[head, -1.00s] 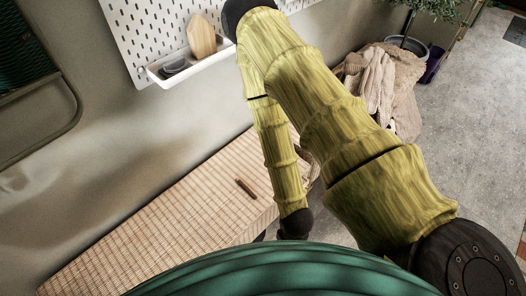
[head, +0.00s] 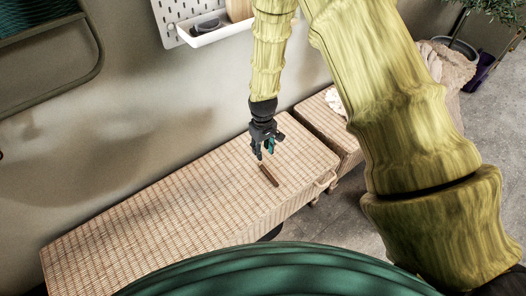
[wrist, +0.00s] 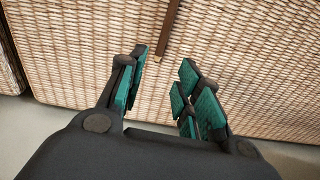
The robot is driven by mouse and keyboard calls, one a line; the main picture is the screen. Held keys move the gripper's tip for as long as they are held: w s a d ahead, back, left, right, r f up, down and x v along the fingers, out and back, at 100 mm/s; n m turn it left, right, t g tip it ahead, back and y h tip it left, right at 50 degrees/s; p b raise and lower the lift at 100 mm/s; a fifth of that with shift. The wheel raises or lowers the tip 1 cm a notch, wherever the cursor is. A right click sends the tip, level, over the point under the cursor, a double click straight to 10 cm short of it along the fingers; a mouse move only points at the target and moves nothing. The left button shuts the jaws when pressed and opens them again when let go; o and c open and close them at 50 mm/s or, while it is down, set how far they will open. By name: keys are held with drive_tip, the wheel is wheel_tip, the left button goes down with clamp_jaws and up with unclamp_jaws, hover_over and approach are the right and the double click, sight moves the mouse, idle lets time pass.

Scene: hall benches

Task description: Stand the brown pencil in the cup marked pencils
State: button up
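The brown pencil (head: 269,175) lies flat on the woven wicker bench (head: 150,205), near the bench's right end. It also shows in the wrist view (wrist: 168,28), at the top, where its upper end runs out of the picture. My gripper (head: 264,153) is just above and beyond the pencil in the head view. In the wrist view its teal finger pads (wrist: 155,88) stand apart with nothing between them, and the pencil's near end lies ahead of the gap. I see no cup marked pencils in these views.
A white pegboard tray (head: 208,33) with a dark item and a wooden piece hangs on the wall above the bench. A second wicker piece (head: 325,125) stands beyond the bench's right end. The bench top left of the pencil is bare.

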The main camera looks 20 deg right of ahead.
drive_tip(key=b, duration=0.5)
hover_over(263, 167)
drive_tip(key=shift+f, duration=3)
drive_tip(key=shift+f+b, duration=0.5)
drive_tip(key=shift+f, duration=1.45)
clamp_jaws()
drive_tip(key=shift+r, duration=0.15)
drive_tip(key=shift+r+p, duration=3.1)
drive_tip(key=shift+r, duration=0.75)
